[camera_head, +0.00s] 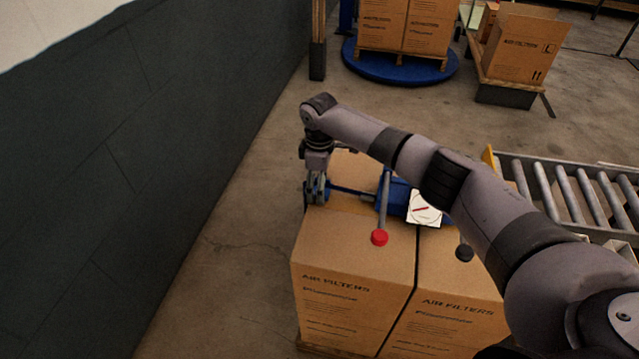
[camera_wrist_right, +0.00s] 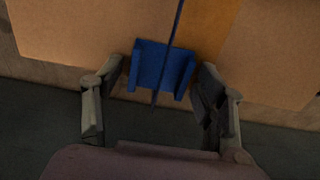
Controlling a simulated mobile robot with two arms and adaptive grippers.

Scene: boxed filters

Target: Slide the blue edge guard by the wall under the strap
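The blue edge guard (camera_wrist_right: 150,66) sits at the box edge on the wall side. In the wrist view the dark strap (camera_wrist_right: 171,38) crosses over its face and continues past its lower edge. In the head view only a little blue (camera_head: 307,194) shows beside my right gripper (camera_head: 318,190), which largely hides the guard. In the wrist view my right gripper's fingers are spread on both sides of the guard, with visible gaps. The strap (camera_head: 350,190) runs from the guard to a blue tensioner (camera_head: 397,195) on the boxes. My left gripper is out of view.
Cardboard filter boxes (camera_head: 345,260) stand under the strap. A dark wall (camera_head: 140,140) rises at the left, with a strip of bare floor (camera_head: 220,260) between. The tensioner has a red-knobbed lever (camera_head: 380,238). A roller conveyor (camera_head: 570,190) is at the right, partly behind my arm.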

